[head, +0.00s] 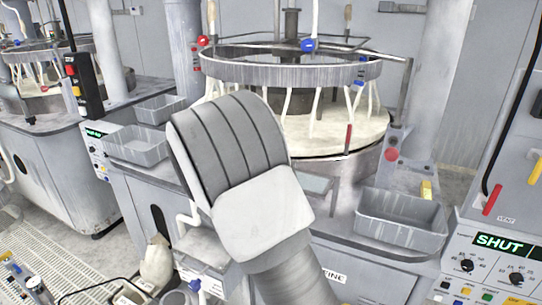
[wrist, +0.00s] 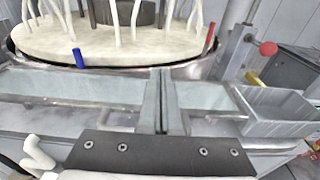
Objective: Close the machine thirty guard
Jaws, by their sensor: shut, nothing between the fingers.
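The polishing machine in front of me has a round pale platen (head: 335,130) with several white hoses over it. A ring-shaped metal band (head: 290,72), perhaps its guard, stands above the platen with a gap between. A plate reading "INE" (head: 333,276) is partly hidden by my arm, so I cannot read the machine's number. In the wrist view, my gripper (wrist: 160,75) is shut and empty in front of the platen (wrist: 110,45). A blue handle (wrist: 79,57) is to its left and a red handle (wrist: 211,33) to its right. My arm hides the gripper in the head view.
A grey tray (head: 400,215) sits right of the platen, and it also shows in the wrist view (wrist: 275,105). A red ball knob (wrist: 267,48) stands behind it. A control panel (head: 490,270) at right has a green "SHUT" display. Another machine (head: 45,70) stands at left.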

